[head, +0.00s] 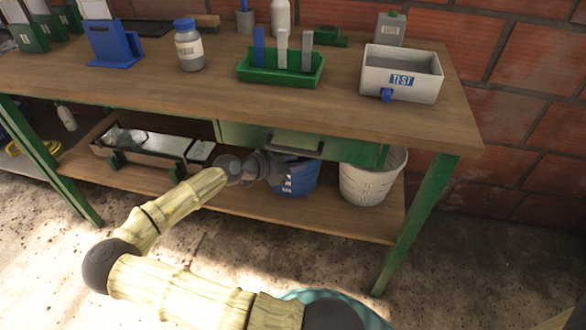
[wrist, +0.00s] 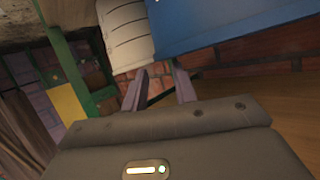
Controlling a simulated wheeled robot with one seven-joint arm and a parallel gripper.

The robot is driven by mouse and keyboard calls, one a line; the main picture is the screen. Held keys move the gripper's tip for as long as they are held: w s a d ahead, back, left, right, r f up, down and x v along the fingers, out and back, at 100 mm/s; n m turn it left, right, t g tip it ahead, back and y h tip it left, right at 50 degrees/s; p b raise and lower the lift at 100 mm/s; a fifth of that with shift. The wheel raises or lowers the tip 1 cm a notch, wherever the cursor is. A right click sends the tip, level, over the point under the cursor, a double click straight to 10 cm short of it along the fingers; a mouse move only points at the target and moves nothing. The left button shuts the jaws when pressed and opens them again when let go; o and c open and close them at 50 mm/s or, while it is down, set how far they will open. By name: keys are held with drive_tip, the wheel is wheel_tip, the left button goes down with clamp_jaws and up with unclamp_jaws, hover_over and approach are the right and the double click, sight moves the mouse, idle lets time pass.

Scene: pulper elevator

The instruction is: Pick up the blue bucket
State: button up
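The blue bucket (head: 300,180) stands on the lower shelf of the workbench, under the drawer, with white marks on its side. Its left part is hidden behind my gripper (head: 272,166) in the head view. In the wrist view the blue bucket (wrist: 225,22) fills the top right, cut off by the frame edge. My gripper (wrist: 159,70) shows two fingers apart with nothing between them. Its fingertips lie near the bucket's edge in that view; whether they touch it I cannot tell.
A white bucket (head: 370,178) stands just right of the blue one, and also shows in the wrist view (wrist: 126,35). The green drawer (head: 297,145) hangs close above. A green table leg (head: 415,225) stands at right. A tray (head: 150,148) sits left on the shelf (head: 225,197).

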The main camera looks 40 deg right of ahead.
sight(310, 160)
drive_tip(key=shift+d, duration=0.45)
drive_tip(key=b+x, duration=0.1)
drive_tip(key=x, duration=0.3)
drive_tip(key=shift+f+b, duration=0.15)
drive_tip(key=shift+b, duration=0.15)
drive_tip(key=shift+d+f, duration=0.1)
drive_tip(key=shift+d, duration=0.4)
drive_tip(key=shift+c, duration=0.5)
clamp_jaws()
idle(0.5)
